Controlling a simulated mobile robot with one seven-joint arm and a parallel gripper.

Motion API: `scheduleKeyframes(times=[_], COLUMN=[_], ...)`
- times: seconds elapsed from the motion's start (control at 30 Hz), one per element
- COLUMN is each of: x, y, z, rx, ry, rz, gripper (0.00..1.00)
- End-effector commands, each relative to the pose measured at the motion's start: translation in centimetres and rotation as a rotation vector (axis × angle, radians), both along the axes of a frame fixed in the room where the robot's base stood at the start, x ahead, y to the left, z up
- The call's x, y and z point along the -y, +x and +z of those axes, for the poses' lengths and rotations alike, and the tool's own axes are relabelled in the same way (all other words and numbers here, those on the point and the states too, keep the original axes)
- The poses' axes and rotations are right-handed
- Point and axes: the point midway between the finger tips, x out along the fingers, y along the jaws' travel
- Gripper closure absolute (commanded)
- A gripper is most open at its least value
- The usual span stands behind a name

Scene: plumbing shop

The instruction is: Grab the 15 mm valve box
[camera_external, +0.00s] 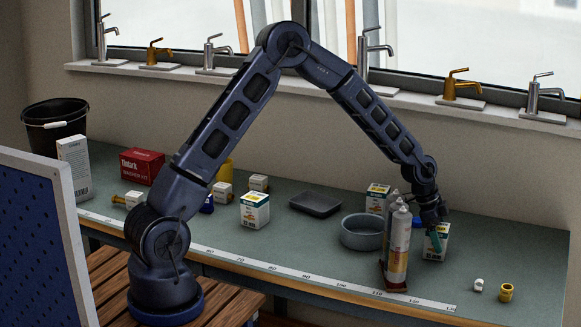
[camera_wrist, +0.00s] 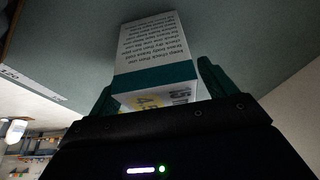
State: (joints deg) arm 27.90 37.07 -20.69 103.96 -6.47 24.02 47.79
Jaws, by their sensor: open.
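A white valve box (camera_external: 437,246) with a yellow and teal label stands on the bench at the right, beside the sealant tubes. My gripper (camera_external: 436,236) is at this box, its teal fingers pointing down. In the wrist view the box (camera_wrist: 156,50) is between the two open fingers of my gripper (camera_wrist: 158,88), with small print, a teal band and part of a yellow mark showing.
Sealant tubes (camera_external: 397,250) in a holder stand close left of my gripper. A grey round pan (camera_external: 362,232) and a dark tray (camera_external: 315,204) lie further left. Small white (camera_external: 478,285) and brass (camera_external: 506,292) fittings lie at the right. The bench's right end is mostly clear.

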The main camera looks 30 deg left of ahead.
Motion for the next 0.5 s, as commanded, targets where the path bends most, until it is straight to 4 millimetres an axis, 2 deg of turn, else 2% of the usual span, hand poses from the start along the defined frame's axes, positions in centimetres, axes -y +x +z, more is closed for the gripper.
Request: scheduleKeyframes(times=[0.23, 0.5], x=[0.07, 0.07], y=[0.07, 0.07], z=[-0.2, -0.18], rx=[0.001, 0.001], ry=[0.0, -0.001], rz=[0.0, 0.0], gripper=[0.18, 0.71])
